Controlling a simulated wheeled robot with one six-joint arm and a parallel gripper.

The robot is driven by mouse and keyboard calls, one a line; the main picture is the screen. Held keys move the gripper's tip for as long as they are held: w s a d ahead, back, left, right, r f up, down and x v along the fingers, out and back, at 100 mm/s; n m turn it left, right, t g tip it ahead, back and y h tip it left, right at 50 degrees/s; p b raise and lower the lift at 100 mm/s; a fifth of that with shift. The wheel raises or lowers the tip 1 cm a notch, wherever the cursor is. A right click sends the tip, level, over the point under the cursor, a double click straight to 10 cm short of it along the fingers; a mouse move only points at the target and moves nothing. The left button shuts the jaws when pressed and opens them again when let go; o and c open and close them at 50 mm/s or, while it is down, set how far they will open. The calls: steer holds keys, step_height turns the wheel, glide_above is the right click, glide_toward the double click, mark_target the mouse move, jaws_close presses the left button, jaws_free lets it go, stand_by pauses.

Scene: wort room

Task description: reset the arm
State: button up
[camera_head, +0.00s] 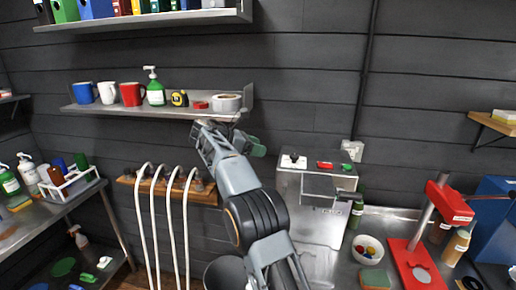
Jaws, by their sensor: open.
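My gripper (207,132) is at the end of my raised arm, which reaches up from the bottom middle of the view. The gripper is just below the middle wall shelf (150,110) and left of the grey machine. It is open, and I see nothing held in it. A dark green part (257,147) shows at its right side; I cannot tell what it is.
The shelf holds mugs (131,94), a green pump bottle (154,88) and tape (227,103). White hoses (145,215) hang from a wooden rack (166,189). A grey machine (313,205) and a red press (412,258) stand right.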

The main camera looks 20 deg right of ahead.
stand_by(0.4)
steer(key=a+f+m+t+y, duration=0.1)
steer(key=a+f+m+y, duration=0.15)
steer(key=f, duration=0.35)
steer(key=a+f+m+t+y, duration=0.1)
steer(key=f+m+y, duration=0.15)
steer(key=f, duration=0.25)
steer(key=s+a+f+m+t+y+b, duration=0.1)
steer(key=s+a+f+m+y, duration=0.1)
steer(key=s, duration=0.8)
steer(key=s+a+f+m+t+y+b, duration=0.1)
steer(key=s+a+f+m+t+y, duration=0.1)
steer(key=s+a+m, duration=0.3)
steer(key=s+a+f+m+t+y+b, duration=0.1)
steer(key=s+a+f+m+y, duration=0.1)
steer(key=s, duration=1.2)
steer(key=shift+s+a+f+m+y, duration=0.3)
steer(key=shift+a+m+y, duration=0.35)
steer(key=shift+m+y, duration=0.65)
